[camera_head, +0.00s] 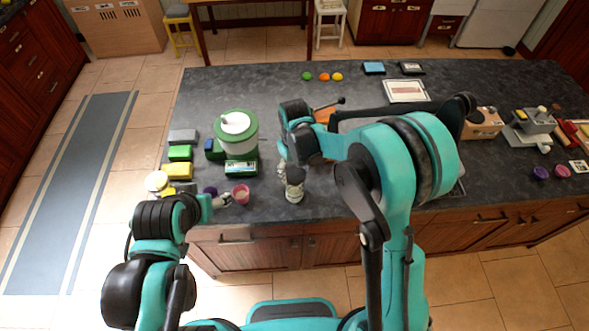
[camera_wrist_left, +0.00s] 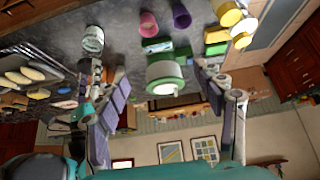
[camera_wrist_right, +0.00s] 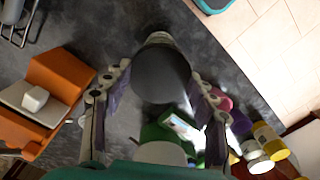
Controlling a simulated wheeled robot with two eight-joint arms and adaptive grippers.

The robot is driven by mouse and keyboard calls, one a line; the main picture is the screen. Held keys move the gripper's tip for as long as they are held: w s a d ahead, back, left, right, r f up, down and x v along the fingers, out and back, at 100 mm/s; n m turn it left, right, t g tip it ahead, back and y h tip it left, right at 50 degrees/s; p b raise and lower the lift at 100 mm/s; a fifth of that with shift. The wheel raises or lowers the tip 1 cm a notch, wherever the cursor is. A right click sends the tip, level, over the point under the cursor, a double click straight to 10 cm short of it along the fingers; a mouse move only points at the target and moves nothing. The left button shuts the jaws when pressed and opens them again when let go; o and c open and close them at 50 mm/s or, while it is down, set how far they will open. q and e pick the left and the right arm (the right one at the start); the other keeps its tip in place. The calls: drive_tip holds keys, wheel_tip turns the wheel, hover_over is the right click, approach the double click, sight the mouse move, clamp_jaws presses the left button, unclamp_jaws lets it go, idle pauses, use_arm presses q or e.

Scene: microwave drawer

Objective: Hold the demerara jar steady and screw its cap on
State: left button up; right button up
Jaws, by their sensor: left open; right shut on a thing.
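The demerara jar (camera_head: 294,194) is a pale, labelled jar standing upright near the front edge of the counter. It also shows in the left wrist view (camera_wrist_left: 92,40). Its dark round cap (camera_wrist_right: 161,74) is over the jar's mouth, between the fingers of my right gripper (camera_wrist_right: 158,88). The cap hides most of the jar in the right wrist view; I cannot tell how far it is seated. My right gripper is shut on the cap from above. My left gripper (camera_head: 225,200) is open and empty, left of the jar, by a pink cup.
The pink cup (camera_head: 240,194) and a purple cup (camera_head: 210,191) stand left of the jar. Behind them are a green-and-white canister (camera_head: 237,140) and several boxes. An orange object (camera_wrist_right: 58,90) lies beyond the jar.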

use_arm(q)
drive_tip(key=w+d+f+n+g+h, duration=0.3)
drive_tip(key=w+d+n, duration=0.2)
drive_tip(key=w, duration=0.3)
drive_tip(key=w+d+f+n+g+h, duration=0.2)
drive_tip(key=w+d+n+g+h, duration=0.15)
drive_tip(key=w, duration=0.45)
drive_tip(key=w+d+f+n+g+h, duration=0.25)
drive_tip(key=w+f+n, duration=0.2)
drive_tip(key=f, duration=0.45)
drive_tip(key=n+g+h, duration=0.2)
drive_tip(key=h, duration=0.1)
approach(292, 191)
drive_tip(key=w+f, duration=0.1)
drive_tip(key=f, duration=0.1)
drive_tip(key=w+f, duration=0.2)
drive_tip(key=shift+f, duration=0.2)
drive_tip(key=shift+s+d+f, duration=0.1)
drive_tip(key=shift+d+f, duration=0.15)
drive_tip(key=shift+f, duration=0.05)
drive_tip(key=shift+x, duration=4.75)
drive_tip(key=shift+f, duration=0.1)
drive_tip(key=c, duration=0.8)
